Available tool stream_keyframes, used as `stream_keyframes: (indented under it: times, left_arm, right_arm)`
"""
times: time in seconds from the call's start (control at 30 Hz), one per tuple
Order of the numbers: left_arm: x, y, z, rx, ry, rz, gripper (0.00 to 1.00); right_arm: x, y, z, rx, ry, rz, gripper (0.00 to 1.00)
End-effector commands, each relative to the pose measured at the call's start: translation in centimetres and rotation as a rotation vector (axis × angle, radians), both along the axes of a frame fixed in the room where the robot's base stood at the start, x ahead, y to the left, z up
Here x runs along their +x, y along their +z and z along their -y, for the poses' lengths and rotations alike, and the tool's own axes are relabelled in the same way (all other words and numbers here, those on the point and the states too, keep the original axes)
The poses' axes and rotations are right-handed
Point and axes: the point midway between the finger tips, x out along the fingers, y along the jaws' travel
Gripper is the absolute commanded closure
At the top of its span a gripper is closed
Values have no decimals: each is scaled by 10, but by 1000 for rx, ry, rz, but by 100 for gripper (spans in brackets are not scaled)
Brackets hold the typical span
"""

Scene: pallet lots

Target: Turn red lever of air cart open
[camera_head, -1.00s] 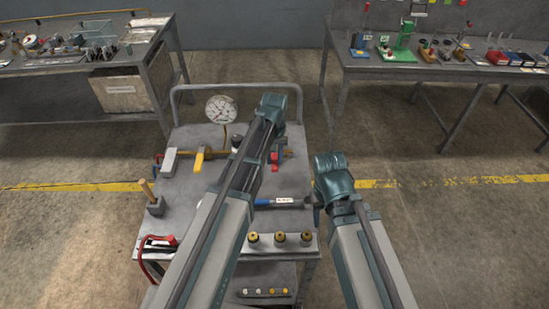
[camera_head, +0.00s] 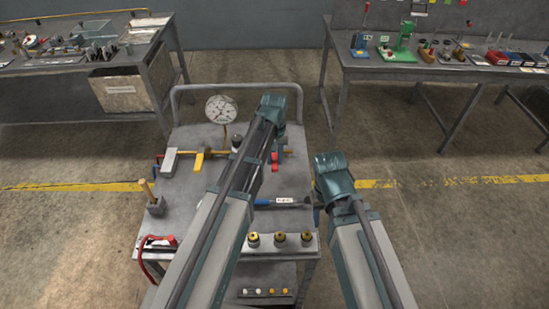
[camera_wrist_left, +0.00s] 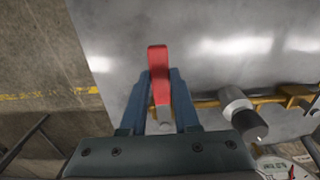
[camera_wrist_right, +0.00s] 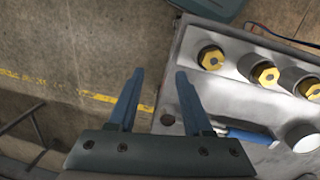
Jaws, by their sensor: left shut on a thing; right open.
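The air cart (camera_head: 190,195) is a grey cart with a brass-coloured pipe (camera_head: 225,153) across its top. The red lever (camera_wrist_left: 158,62) stands on the pipe's right end, and part of it shows red in the head view (camera_head: 274,168). My left gripper (camera_wrist_left: 162,85) has a finger on each side of the lever and is shut on it. The left arm hides much of the lever in the head view. My right gripper (camera_wrist_right: 160,82) is open and empty, above the cart's right front edge.
A round gauge (camera_head: 220,109) stands at the cart's back. A yellow lever (camera_head: 197,161) and a grey block (camera_head: 169,161) are to the left. Several yellow-topped knobs (camera_head: 279,239) line the front. A blue-handled tool (camera_head: 285,201) lies near my right gripper.

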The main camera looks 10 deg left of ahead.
Motion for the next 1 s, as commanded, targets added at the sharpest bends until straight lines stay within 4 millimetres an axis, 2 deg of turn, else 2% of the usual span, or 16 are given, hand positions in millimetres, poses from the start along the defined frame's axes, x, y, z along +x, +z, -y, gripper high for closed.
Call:
stream_keyframes:
  times: [0.37, 1.0]
  left_arm:
    - [5, 0, 16, 0, 179, 0, 100]
    - [40, 0, 57, 0, 783, 0, 100]
  right_arm:
    - [0, 0, 0, 0, 0, 0, 50]
    - [0, 0, 0, 0, 0, 0, 50]
